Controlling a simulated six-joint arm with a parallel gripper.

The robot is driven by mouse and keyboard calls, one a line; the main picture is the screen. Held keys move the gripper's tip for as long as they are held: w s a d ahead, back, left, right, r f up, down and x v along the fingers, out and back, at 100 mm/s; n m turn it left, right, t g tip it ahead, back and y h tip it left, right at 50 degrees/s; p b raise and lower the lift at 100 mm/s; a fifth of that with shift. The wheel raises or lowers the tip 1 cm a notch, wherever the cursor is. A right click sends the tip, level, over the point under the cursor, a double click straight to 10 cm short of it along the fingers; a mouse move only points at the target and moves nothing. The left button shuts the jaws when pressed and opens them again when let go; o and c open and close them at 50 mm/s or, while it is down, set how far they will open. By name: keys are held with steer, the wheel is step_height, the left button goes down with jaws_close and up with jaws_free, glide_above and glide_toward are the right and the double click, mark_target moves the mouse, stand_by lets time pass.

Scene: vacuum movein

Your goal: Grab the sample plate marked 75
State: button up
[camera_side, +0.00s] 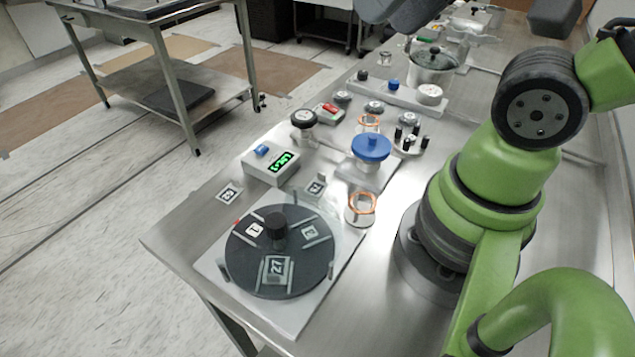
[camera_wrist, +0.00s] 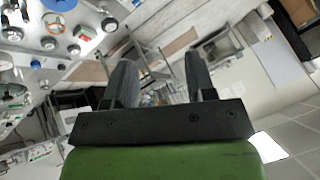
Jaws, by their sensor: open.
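A dark round disc (camera_side: 244,268) with a black knob (camera_side: 275,226) lies on a white square base at the front of the metal bench in the side view. Small labelled plates sit on it: a front plate (camera_side: 277,269) whose label looks like 27, a left plate (camera_side: 255,230) and a right plate (camera_side: 309,233). The left and right labels are too small to read surely, and I cannot clearly read 75 on any plate. My gripper (camera_wrist: 159,65) shows in the wrist view with its two dark fingers apart and nothing between them.
Behind the disc stand a white box with a green display (camera_side: 271,168), a blue-topped device (camera_side: 371,147) and a copper coil (camera_side: 361,204). A metal pot (camera_side: 432,66) is farther back. Two tagged pieces lie behind the disc. Bare bench lies right of the base.

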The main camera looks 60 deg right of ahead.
steer(key=m+g+h, duration=0.2)
steer(key=m+g, duration=0.5)
steer(key=m, duration=0.6)
glide_above(317, 184)
steer(key=d, duration=0.1)
step_height(317, 184, down, 21)
steer(key=shift+m, duration=0.3)
steer(key=shift+s+d+f, duration=0.1)
steer(key=shift+s+f, duration=0.05)
steer(key=shift+f, duration=4.95)
jaws_close()
